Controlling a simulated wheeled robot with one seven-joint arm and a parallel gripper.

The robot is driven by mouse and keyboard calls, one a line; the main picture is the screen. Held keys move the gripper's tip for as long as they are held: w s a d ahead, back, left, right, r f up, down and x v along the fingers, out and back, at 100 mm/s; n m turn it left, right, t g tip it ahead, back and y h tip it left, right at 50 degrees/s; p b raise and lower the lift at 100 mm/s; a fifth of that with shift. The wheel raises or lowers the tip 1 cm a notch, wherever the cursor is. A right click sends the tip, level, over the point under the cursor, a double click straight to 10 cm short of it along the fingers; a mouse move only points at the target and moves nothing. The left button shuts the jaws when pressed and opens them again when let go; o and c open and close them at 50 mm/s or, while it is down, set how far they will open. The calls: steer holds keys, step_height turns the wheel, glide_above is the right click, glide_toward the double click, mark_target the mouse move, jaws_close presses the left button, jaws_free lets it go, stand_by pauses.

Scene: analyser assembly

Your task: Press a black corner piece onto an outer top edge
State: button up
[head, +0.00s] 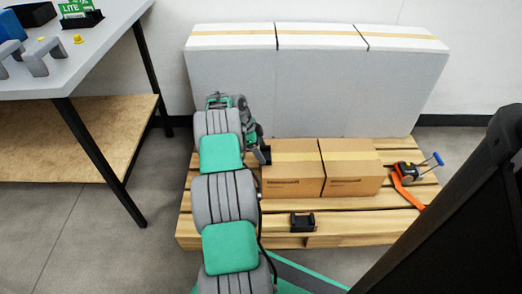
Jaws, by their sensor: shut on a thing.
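My arm reaches forward over the pallet, and my gripper (259,151) is at the left side of the left brown carton (290,178). It is shut on a small black corner piece (267,154), which is at the upper left edge of that carton. Whether the piece touches the edge or sits just beside it cannot be told. A second black corner piece (302,222) lies on the front of the pallet. The right brown carton (352,175) stands against the left one. My arm hides part of the left carton's surroundings.
Tall grey-white boxes (320,90) stand behind the cartons on the wooden pallet (385,222). A strap ratchet (408,172) with an orange strap (406,192) lies at right. A table (85,60) with containers stands at left. A dark panel fills the lower right.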

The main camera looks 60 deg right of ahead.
steer(key=o, duration=1.3)
steer(key=shift+r+p, duration=2)
steer(key=shift+r, duration=1.5)
